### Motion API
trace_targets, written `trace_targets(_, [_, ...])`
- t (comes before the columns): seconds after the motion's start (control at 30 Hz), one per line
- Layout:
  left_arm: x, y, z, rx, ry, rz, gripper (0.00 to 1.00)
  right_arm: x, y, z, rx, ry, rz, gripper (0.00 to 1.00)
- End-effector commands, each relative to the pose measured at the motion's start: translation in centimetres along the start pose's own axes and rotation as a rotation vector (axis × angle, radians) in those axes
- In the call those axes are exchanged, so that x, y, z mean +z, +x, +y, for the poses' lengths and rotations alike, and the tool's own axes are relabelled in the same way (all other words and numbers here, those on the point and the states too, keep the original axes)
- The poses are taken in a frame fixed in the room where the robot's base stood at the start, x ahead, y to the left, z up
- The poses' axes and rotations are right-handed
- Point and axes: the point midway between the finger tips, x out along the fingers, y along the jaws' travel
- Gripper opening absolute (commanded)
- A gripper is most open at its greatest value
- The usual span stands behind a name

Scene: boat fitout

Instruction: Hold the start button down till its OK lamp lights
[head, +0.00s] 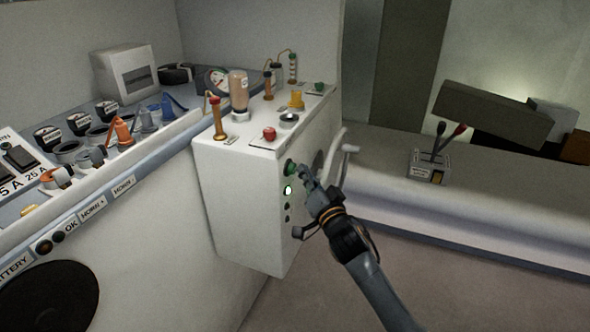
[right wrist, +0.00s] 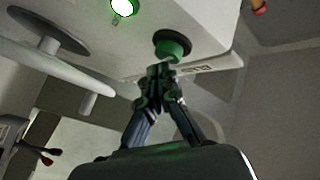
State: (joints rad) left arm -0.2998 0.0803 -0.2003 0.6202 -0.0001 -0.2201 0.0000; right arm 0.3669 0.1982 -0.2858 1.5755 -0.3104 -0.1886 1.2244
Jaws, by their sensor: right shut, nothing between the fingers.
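The green start button (head: 291,168) sticks out of the side of a white cabinet (head: 232,195). Below it, a lamp (head: 288,189) glows bright green; no label on it is readable. In the right wrist view, the green button (right wrist: 173,46) sits in a dark collar and the lit lamp (right wrist: 123,7) is at the top edge. My right gripper (head: 304,171) is shut and empty, with its tips at the button. In the right wrist view, the tips (right wrist: 160,70) overlap the button's lower edge; how far it is pressed cannot be told. My left gripper is out of view.
A red button (head: 269,133) and several fittings are on the cabinet top. A lever box (head: 430,167) sits on the bench at right. Open floor lies below.

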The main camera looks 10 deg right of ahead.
Motion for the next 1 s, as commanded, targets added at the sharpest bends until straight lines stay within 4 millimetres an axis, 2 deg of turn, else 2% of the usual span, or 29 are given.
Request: trace_targets(1.0, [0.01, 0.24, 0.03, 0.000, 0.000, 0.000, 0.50, 0.51, 0.70, -0.53, 0.000, 0.001, 0.000, 0.00])
